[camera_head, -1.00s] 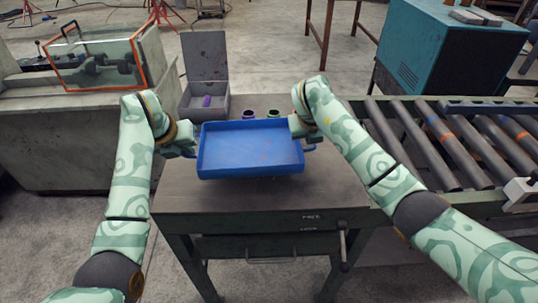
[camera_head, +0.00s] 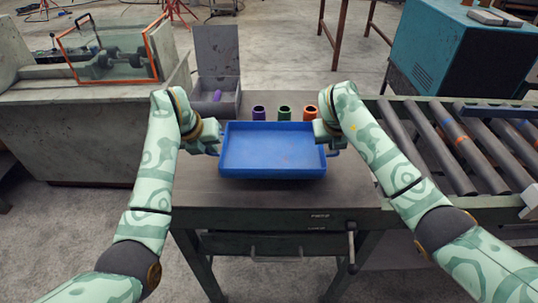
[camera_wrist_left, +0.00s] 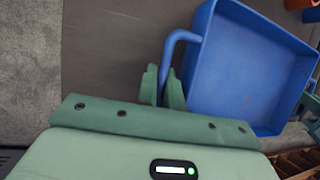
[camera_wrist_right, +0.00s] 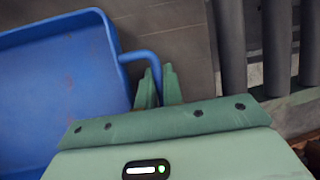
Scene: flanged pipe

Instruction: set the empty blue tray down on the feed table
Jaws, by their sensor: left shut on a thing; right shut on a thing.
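The empty blue tray (camera_head: 273,148) is level over the middle of the feed table (camera_head: 275,198), its open side up. My left gripper (camera_head: 214,148) is shut on the tray's left handle, which shows between its fingers in the left wrist view (camera_wrist_left: 172,60). My right gripper (camera_head: 330,150) is shut on the right handle, which also shows in the right wrist view (camera_wrist_right: 142,56). The tray hides the tabletop under it, and I cannot tell whether its bottom touches the table or hangs slightly above.
Purple (camera_head: 259,113), green (camera_head: 284,113) and orange (camera_head: 310,112) cups stand close behind the tray. An open grey box (camera_head: 217,80) is at the back left. A roller conveyor (camera_head: 455,140) adjoins the right side. The tabletop in front of the tray is clear.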

